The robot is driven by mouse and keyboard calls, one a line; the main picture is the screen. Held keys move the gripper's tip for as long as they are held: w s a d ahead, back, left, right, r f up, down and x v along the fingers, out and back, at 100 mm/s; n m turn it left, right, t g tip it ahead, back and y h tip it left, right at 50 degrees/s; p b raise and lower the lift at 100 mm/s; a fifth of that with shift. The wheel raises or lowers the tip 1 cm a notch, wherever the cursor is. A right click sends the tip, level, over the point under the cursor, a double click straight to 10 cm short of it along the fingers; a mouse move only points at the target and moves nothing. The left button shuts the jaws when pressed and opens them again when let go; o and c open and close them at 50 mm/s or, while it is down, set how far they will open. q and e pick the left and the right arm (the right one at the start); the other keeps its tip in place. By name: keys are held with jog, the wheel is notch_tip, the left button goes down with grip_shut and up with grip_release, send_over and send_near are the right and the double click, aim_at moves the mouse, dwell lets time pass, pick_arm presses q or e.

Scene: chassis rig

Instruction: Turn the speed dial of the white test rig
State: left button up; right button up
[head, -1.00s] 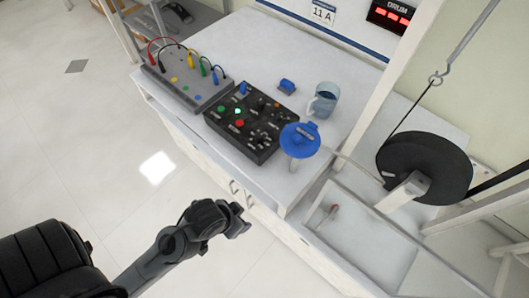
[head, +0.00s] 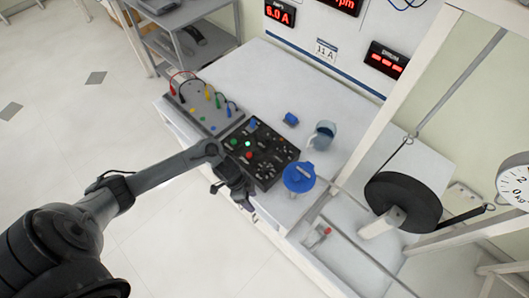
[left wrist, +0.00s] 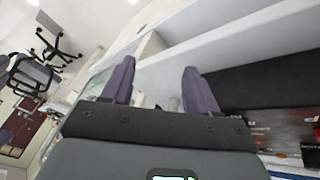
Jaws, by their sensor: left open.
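The white test rig (head: 345,88) is a white bench with a frame. A black control box (head: 268,180) lies on it, carrying green and red buttons, a lit green lamp and several dark knobs. The labels are too small to tell which knob is the speed dial. My left gripper (head: 236,189) is at the box's near left edge, partly covering it, and seems apart from the knobs. In the left wrist view its two fingers (left wrist: 158,72) are spread with nothing between them. My right gripper is not in view.
A grey terminal box (head: 205,108) with coloured leads stands left of the control box. A blue disc-topped item (head: 299,177), a glass mug (head: 322,135) and a small blue object (head: 291,119) stand to its right. A black drum (head: 403,200) hangs at the right.

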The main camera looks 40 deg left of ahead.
pick_arm(q)
jog(key=w+a+r+t+y+p, duration=0.1)
jog(key=w+a+r+p, duration=0.2)
jog(key=w+a+r, duration=0.45)
send_near(266, 167)
jog(key=shift+t+y, duration=0.3)
jog(key=shift+t, duration=0.1)
jog(key=x, duration=0.5)
jog(key=b+x, duration=0.1)
jog(key=x, duration=0.2)
jog(key=shift+s+d+f, duration=0.3)
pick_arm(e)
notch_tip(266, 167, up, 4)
